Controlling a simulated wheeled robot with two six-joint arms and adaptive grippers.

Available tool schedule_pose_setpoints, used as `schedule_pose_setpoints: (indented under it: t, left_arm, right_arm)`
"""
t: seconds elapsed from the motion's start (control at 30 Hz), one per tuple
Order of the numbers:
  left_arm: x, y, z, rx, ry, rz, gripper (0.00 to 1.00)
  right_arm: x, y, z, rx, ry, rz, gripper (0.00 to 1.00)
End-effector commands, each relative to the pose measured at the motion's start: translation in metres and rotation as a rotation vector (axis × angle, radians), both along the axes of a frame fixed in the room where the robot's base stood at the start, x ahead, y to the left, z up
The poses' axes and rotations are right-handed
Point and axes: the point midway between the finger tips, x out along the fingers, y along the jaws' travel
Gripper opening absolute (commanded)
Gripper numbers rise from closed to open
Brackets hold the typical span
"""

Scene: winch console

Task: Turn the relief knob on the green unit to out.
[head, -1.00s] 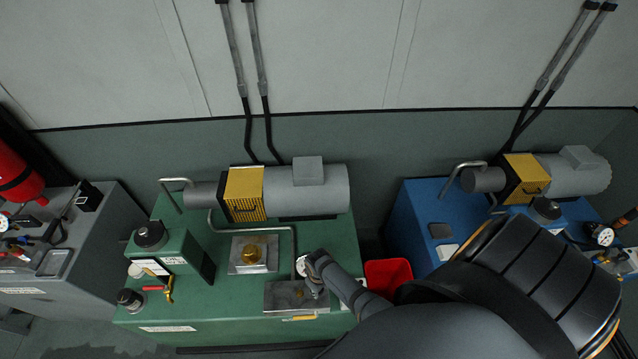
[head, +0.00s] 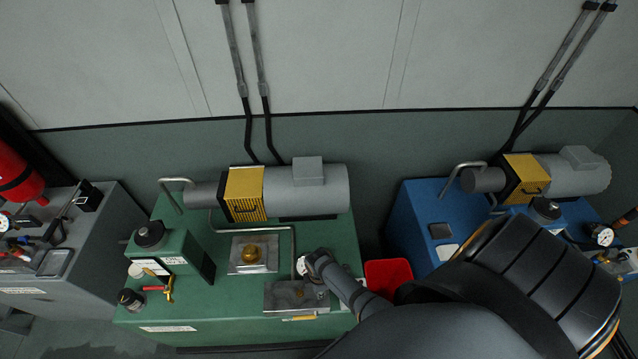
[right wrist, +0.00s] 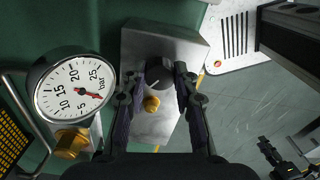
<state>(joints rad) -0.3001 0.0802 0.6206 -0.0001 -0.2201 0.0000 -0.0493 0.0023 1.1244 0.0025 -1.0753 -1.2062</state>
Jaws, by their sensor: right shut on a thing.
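The green unit (head: 225,318) stands in the middle of the head view, with a metal block (head: 280,304) near its front right. My right gripper (head: 318,282) reaches down over this block. In the right wrist view the block (right wrist: 135,50) carries a dark round knob (right wrist: 158,71) with a pale mark and a brass fitting below it. The fingers of my right gripper (right wrist: 160,86) are on either side of the knob and shut on it. The knob's label and out position cannot be read.
A pressure gauge (right wrist: 72,87) sits close left of the gripper in the wrist view. A red bin (head: 388,275) stands right of the green unit. A blue unit (head: 418,215) is farther right, and a grey unit (head: 95,255) is at the left.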

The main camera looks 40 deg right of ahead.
Motion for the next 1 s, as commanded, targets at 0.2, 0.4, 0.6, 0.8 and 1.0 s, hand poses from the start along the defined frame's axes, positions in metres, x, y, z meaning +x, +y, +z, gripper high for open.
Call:
schedule_pose_setpoints:
  t: [0.2,0.4,0.6,0.8,1.0]
  left_arm:
    - [0.0001,-0.0002,0.0001,0.000,0.000,0.000,0.31]
    - [0.0001,-0.0002,0.0001,0.000,0.000,0.000,0.31]
    - [0.0001,-0.0002,0.0001,0.000,0.000,0.000,0.31]
    - [0.0000,-0.0003,0.0001,0.000,0.000,0.000,0.31]
    - [0.0000,-0.0003,0.0001,0.000,0.000,0.000,0.31]
  right_arm:
    - [0.0006,-0.0001,0.0004,0.000,-0.001,0.202,0.00]
    - [0.0007,-0.0002,0.0004,0.000,-0.001,0.366,0.00]
    - [0.0007,-0.0002,0.0005,0.000,-0.001,0.493,0.00]
    - [0.0008,-0.0002,0.0005,0.000,-0.002,0.573,0.00]
    - [0.0008,-0.0002,0.0005,0.000,-0.002,0.609,0.00]
